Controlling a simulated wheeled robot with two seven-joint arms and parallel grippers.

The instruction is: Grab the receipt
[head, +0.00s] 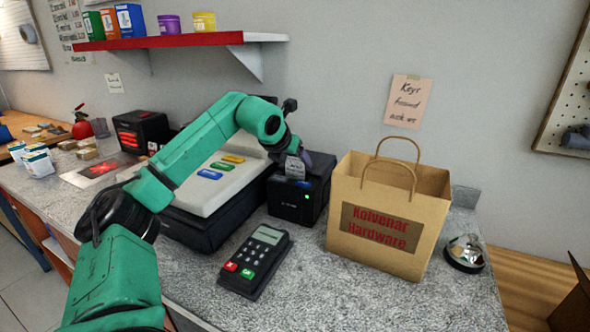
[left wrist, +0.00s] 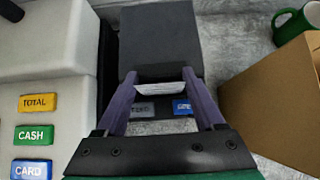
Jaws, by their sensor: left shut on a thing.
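The receipt (head: 295,168) is a small pale slip of paper at the top of the black receipt printer (head: 296,206), which has a green light on its front. My left gripper (head: 300,160) reaches down to the printer's top and is shut on the receipt. In the left wrist view, the purple fingers of my left gripper (left wrist: 160,80) flank the pale edge of the receipt (left wrist: 160,88). I cannot tell whether the paper's lower end is still in the printer. My right gripper is not in view.
A cash register (head: 215,185) stands left of the printer and a card terminal (head: 257,262) in front. A paper bag (head: 350,225) stands close on the right, with a bell (head: 465,252) beyond it. A red shelf (head: 175,41) hangs above. The counter's front right is clear.

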